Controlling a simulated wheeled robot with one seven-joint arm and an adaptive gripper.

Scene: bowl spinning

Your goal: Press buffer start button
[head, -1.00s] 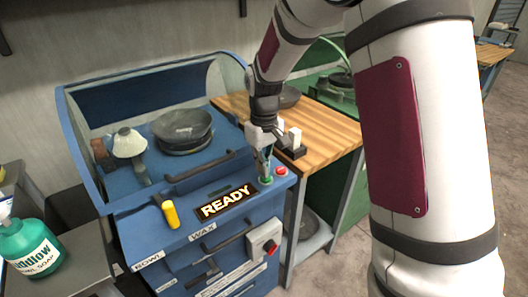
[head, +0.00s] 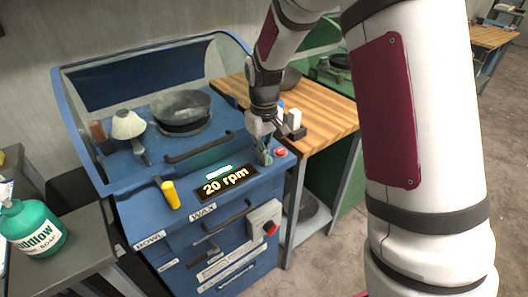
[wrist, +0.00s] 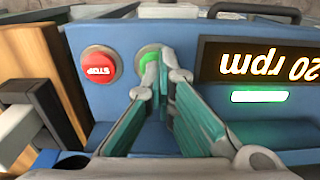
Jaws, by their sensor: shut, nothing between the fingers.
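The blue buffer machine (head: 150,218) stands in the middle of the head view, with a bowl (head: 180,110) on its spindle. Its display (head: 226,184) reads "20 rpm", and the display also shows upside down in the wrist view (wrist: 262,62). The green start button (wrist: 149,62) is partly hidden behind my fingertips in the wrist view. My gripper (head: 264,160) is shut and empty, with its tips (wrist: 168,62) at the green button; I cannot tell whether they still touch it. The red stop button (wrist: 99,66) is beside the green one.
A wooden-topped bench (head: 325,120) adjoins on the right. A teal soap bottle (head: 34,230) stands on a grey table at the left. A grey box with a red knob (head: 265,222) is on the machine's front.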

